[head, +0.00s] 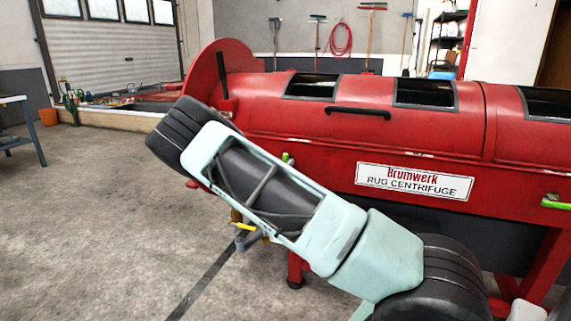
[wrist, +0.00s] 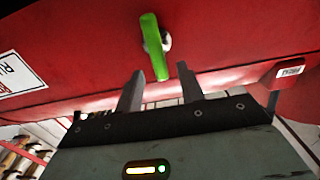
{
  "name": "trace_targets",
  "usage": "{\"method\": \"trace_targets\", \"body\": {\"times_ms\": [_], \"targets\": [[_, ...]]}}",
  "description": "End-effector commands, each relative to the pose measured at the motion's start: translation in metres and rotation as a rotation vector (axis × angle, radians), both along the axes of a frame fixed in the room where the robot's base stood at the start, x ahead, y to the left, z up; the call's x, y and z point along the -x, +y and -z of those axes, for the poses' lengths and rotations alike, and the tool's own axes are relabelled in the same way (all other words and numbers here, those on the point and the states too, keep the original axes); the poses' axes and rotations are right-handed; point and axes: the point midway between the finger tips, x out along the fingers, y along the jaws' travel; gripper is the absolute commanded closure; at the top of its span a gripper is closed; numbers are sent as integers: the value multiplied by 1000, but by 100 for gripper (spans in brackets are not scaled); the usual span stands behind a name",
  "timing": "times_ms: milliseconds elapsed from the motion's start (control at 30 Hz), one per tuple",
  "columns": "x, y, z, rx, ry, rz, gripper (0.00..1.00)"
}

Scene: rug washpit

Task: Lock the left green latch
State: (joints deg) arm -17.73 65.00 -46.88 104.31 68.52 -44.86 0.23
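The left green latch (head: 287,159) shows only as a small piece above my arm in the head view, on the front of the red rug centrifuge (head: 300,120). In the wrist view a green latch (wrist: 154,47) stands out from the red body on a pale round pivot, its long handle slightly tilted from upright. My gripper (wrist: 160,70) is open, with one finger on each side of the line to the handle's lower end. Nothing shows between the fingers, and contact cannot be told. My arm hides the gripper in the head view.
A second green latch (head: 555,202) is at the right of the centrifuge. A black handle bar (head: 357,112) runs along the lid, above a white label (head: 414,182). A yellow lever (head: 243,227) shows below my arm. The floor (head: 90,200) at left is clear.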

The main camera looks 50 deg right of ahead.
Motion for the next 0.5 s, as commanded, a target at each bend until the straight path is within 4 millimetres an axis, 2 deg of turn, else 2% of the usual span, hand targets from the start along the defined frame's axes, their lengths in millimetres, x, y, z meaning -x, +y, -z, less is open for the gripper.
{"method": "trace_targets", "body": {"times_ms": [100, 200, 500], "targets": [[-7, -19, 1, 1, -1, 2, 62], [-12, -29, 1, 0, 0, 1, 62], [-16, -38, 0, -1, 2, -1, 62]]}}
